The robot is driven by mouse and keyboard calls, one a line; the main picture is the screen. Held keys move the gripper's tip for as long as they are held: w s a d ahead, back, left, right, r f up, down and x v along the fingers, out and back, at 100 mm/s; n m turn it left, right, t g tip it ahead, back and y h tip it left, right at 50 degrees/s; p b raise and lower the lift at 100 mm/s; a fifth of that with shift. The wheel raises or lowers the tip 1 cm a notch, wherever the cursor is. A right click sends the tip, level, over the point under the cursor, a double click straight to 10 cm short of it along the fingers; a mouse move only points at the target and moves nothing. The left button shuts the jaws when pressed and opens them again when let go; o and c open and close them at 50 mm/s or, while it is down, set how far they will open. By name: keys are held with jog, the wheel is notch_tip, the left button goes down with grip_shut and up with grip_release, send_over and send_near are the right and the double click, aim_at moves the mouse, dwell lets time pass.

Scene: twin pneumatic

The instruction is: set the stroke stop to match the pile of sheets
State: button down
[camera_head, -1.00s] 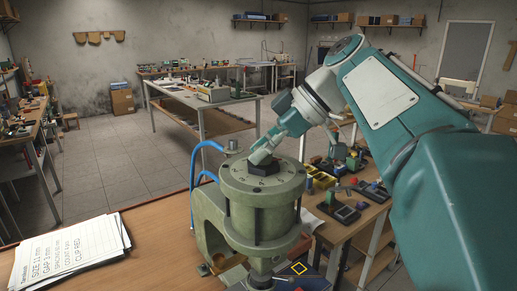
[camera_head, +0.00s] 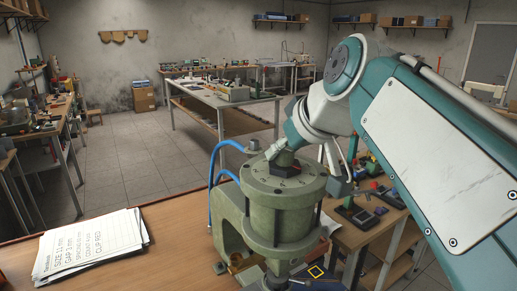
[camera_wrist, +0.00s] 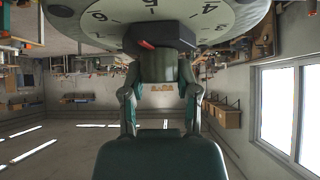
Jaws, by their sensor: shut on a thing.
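The green pneumatic press (camera_head: 285,212) stands on the bench, with a numbered dial (camera_head: 262,184) on top. A dark many-sided knob (camera_head: 287,170) sits at the dial's centre. My gripper (camera_head: 280,156) reaches down from the upper right and is shut on this knob. In the wrist view my gripper (camera_wrist: 160,68) holds the knob (camera_wrist: 165,36) between its fingers. A red mark on the knob points roughly between 5 and 6 on the dial (camera_wrist: 115,14). A pile of white sheets (camera_head: 88,243) lies at left on the bench; its top sheet reads SIZE 11 mm, GAP 3 mm.
Blue hoses (camera_head: 215,172) curve up at the press's left side. The wooden bench top (camera_head: 172,235) between the sheets and the press is clear. A side table (camera_head: 372,228) with small tools and parts stands to the right, partly behind my arm.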

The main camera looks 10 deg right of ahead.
jog(key=m+h, duration=0.4)
jog(key=m, duration=0.1)
jog(key=shift+s, duration=0.1)
jog(key=m+h, duration=0.3)
jog(key=m, duration=0.1)
jog(key=shift+g, duration=0.4)
jog(key=m+g+h, duration=0.1)
jog(key=m, duration=0.1)
jog(key=m+g+h, duration=0.1)
jog(key=m, duration=0.2)
jog(key=shift+g+h, duration=0.3)
jog(key=m+g+h, duration=0.1)
jog(key=m+g, duration=0.1)
jog(key=m, duration=0.2)
jog(key=shift+g, duration=0.4)
jog(key=shift+m+h, duration=0.3)
jog(key=c, duration=0.6)
grip_release()
jog(key=shift+o, duration=1.3)
jog(key=shift+a, duration=0.15)
